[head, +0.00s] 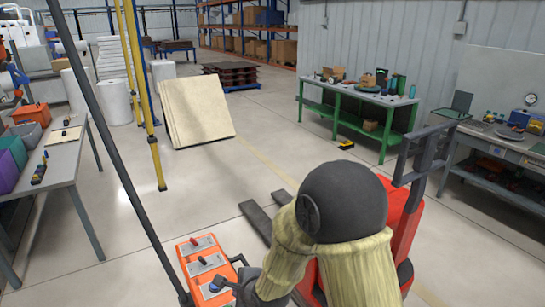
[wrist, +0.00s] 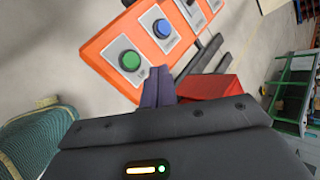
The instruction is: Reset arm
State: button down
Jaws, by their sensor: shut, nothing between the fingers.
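My gripper (wrist: 158,74) is shut and empty, its two dark fingers together in the wrist view. It is beside the orange control box (wrist: 105,50), near the box's lower edge. I cannot tell whether the fingertips touch the box. A green button (wrist: 129,61) and a blue button (wrist: 162,28) show on the box, with more controls partly cut off at the top. In the head view the orange control box (head: 188,250) is at the lower middle, partly hidden by my arm. My arm is bent in the foreground, and the fingertips are hard to make out there.
A dark pole (head: 115,150) stands left of the box, with a yellow post (head: 155,150) behind it. A red pallet truck (head: 400,225) stands close to my arm. A grey table (head: 75,200) is left, a green workbench (head: 360,98) behind right. Open floor lies between.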

jog(key=s+d+n+g+h+b, duration=0.1)
jog(key=s+d+n, duration=0.3)
jog(key=d, duration=0.4)
jog(key=s+d+r+n+g+h+b, duration=0.1)
jog(key=s+d+n+h+b, duration=0.1)
jog(key=s+d+n, duration=0.2)
jog(key=s+d+r+n+g+h+b, duration=0.1)
jog(key=s+d+n, duration=0.3)
jog(key=d+n, duration=0.4)
jog(key=d+g+h, duration=0.1)
jog(key=d, duration=0.4)
jog(key=shift+n+b, duration=0.3)
jog(key=shift+b, duration=0.05)
jog(key=shift+d, duration=0.1)
